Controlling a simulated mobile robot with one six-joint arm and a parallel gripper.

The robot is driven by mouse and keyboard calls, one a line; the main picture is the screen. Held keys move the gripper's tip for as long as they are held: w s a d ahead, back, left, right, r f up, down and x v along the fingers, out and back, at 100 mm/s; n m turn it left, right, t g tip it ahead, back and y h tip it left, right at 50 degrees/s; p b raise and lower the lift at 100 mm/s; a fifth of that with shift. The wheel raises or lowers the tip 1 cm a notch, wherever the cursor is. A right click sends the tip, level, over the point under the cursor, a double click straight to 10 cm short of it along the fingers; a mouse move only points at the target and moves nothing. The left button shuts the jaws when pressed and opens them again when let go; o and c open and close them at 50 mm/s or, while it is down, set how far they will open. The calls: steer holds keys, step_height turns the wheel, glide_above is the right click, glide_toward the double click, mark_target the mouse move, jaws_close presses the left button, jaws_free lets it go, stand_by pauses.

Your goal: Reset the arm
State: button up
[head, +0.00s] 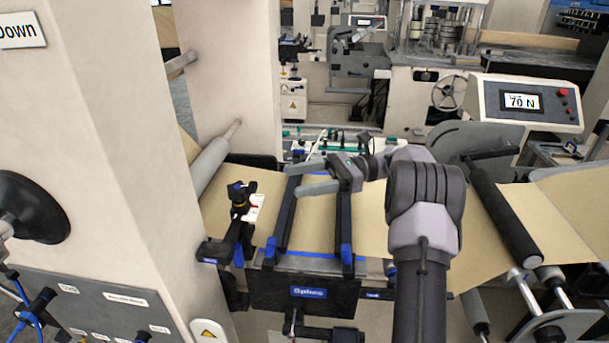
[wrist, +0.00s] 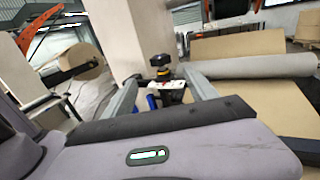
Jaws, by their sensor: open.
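My gripper (head: 300,178) is open and empty above the splice table (head: 308,293) in the head view, its fingers pointing left. My arm reaches up from the bottom of the picture and bends left to it. In the wrist view the two fingers of my gripper (wrist: 163,92) stand apart. Between and beyond them is a black knob with a yellow band (wrist: 161,63), apart from the fingers. The same knob (head: 238,190) stands at the left of the splice table in the head view.
Brown kraft web (head: 375,215) runs across the splice table under my gripper. Black clamp bars (head: 286,215) cross it. A beige machine column (head: 110,130) stands close at the left. A black roller (head: 505,215) and a "70 N" display (head: 522,101) are at the right.

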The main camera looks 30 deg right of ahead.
steer(key=shift+s+d, duration=0.1)
steer(key=shift+d, duration=0.25)
steer(key=s+a+n+g+h+b, duration=0.4)
steer(key=s+a+n+h, duration=0.4)
steer(key=s+a, duration=0.7)
steer(key=s+a+f+n+t+h+b, duration=0.1)
steer(key=s+f+n+t+h+b, duration=0.1)
steer(key=s+f+n+t+h, duration=0.1)
steer(key=s+a+f+n+t+h+b, duration=0.2)
steer(key=s+f, duration=0.4)
steer(key=s, duration=0.3)
steer(key=n+t+h, duration=0.1)
steer(key=n+h, duration=0.1)
steer(key=shift+s+a+f+n+h, duration=0.25)
steer(key=shift+s+f+n+h, duration=0.05)
steer(key=shift+f+n, duration=0.1)
